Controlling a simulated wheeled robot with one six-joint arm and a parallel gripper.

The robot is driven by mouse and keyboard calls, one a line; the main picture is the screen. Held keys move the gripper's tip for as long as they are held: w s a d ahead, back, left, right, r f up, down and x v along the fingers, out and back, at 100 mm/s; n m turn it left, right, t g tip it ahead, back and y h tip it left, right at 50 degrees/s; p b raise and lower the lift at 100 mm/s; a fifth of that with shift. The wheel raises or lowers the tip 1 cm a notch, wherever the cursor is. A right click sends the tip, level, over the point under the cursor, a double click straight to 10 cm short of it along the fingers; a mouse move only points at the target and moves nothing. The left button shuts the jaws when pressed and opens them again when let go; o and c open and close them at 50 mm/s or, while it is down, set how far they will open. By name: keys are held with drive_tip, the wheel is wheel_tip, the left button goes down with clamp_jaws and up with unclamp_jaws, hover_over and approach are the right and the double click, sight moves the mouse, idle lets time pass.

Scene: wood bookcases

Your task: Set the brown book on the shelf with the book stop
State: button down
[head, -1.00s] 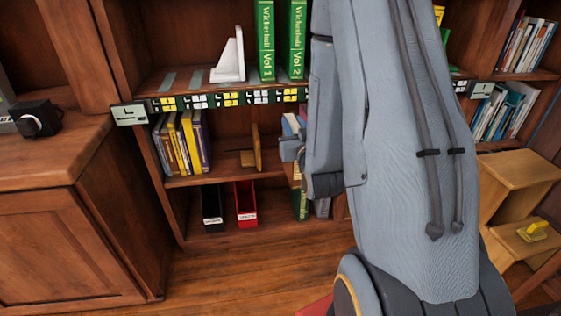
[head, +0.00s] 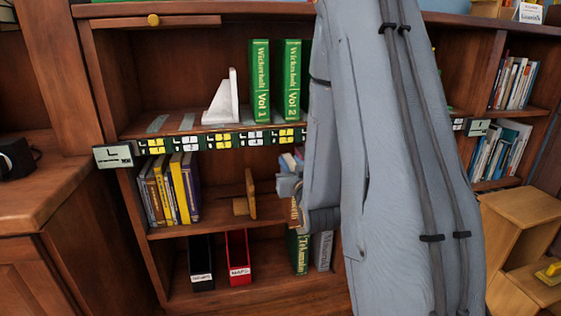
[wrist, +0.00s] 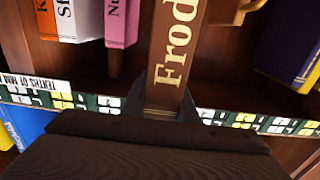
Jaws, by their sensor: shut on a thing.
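The brown book (wrist: 178,55), with gold lettering starting "Frod", is in the wrist view, held between the fingers of my gripper (wrist: 166,112). In the head view my gripper (head: 288,186) is in front of the middle shelf (head: 215,219), just right of a wooden book stop (head: 247,194). The stop stands upright on that shelf, apart from the yellow and purple books at left. The wrist view, which looks upside down, shows a tan wooden piece (wrist: 232,10) near the held book, apparently the stop.
Yellow and purple books (head: 170,190) fill the shelf's left end. Orange, white and pink books (wrist: 90,20) stand on the other side of the held book. Above are a white bookend (head: 222,103) and green volumes (head: 260,82). Black and red holders (head: 238,257) stand below.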

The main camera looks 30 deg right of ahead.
drive_tip(key=w+d+f+b, duration=0.1)
drive_tip(key=w+b, duration=0.1)
drive_tip(key=w, duration=0.4)
drive_tip(key=w+d+f+b, duration=0.1)
drive_tip(key=w+d+f, duration=0.1)
drive_tip(key=w, duration=0.4)
drive_tip(key=shift+w+d+f+b, duration=0.15)
drive_tip(key=shift+w+d+b, duration=0.1)
drive_tip(key=shift+d+b, duration=0.1)
drive_tip(key=shift+f, duration=0.15)
drive_tip(key=c, duration=1.4)
unclamp_jaws()
